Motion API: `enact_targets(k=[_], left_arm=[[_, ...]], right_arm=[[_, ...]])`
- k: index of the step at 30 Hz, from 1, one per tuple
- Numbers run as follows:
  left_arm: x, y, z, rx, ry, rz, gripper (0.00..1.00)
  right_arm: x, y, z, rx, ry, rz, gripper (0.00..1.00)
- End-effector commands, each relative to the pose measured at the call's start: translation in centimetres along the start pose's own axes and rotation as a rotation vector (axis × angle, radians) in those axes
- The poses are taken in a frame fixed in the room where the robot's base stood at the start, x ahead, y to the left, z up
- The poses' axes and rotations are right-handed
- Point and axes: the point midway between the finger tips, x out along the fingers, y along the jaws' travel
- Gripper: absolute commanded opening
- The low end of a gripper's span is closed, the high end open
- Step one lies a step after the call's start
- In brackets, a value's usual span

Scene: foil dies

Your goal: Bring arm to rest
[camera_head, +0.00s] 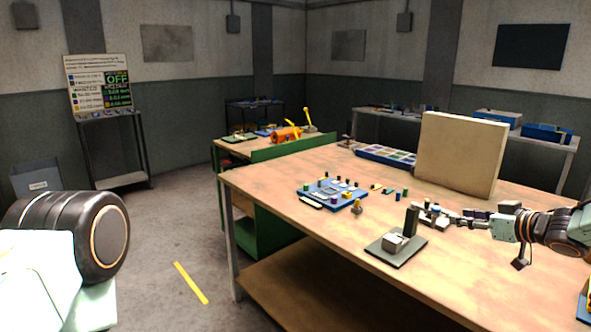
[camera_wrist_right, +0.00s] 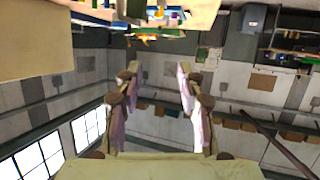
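My right arm comes in from the right edge in the head view, held out level over the workbench (camera_head: 290,182). Its gripper (camera_head: 432,214) points left, above the bench near a grey block on a dark plate (camera_head: 396,245). In the right wrist view the two fingers of this gripper (camera_wrist_right: 157,78) stand wide apart with nothing between them. The wrist picture looks upside down, with the bench at its top. My left gripper is not in view.
A blue board with small parts (camera_head: 332,194), a blue compartment tray (camera_head: 386,156) and a tall beige panel (camera_head: 460,154) stand on the bench. Small loose parts lie near the right gripper. A second bench (camera_head: 225,146) stands behind. The floor at left is clear around a yellow strip (camera_head: 190,282).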

Motion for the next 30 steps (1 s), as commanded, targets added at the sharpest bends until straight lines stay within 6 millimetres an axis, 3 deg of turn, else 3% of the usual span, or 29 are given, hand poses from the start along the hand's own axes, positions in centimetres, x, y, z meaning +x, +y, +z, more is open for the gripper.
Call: enact_targets(k=[5, 8, 11, 17, 23, 30], left_arm=[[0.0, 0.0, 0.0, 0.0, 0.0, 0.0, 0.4], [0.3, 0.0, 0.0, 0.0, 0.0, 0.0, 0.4], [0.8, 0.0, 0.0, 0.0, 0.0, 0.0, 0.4], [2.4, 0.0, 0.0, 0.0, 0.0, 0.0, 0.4], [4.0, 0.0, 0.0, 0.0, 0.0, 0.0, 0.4], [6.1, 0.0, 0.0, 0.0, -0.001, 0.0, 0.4]], right_arm=[[0.5, -2.2, 1.5, 0.067, 0.013, 0.013, 0.39], [1.1, -4.5, 3.4, 0.12, 0.0, 0.018, 0.39], [1.7, -7.8, 6.9, 0.189, -0.043, 0.026, 0.39], [1.2, -16.1, 16.9, 0.338, -0.22, 0.066, 0.39], [-2.5, -23.7, 27.1, 0.433, -0.455, 0.122, 0.39], [-10.8, -31.5, 37.9, 0.489, -0.778, 0.2, 0.39]])
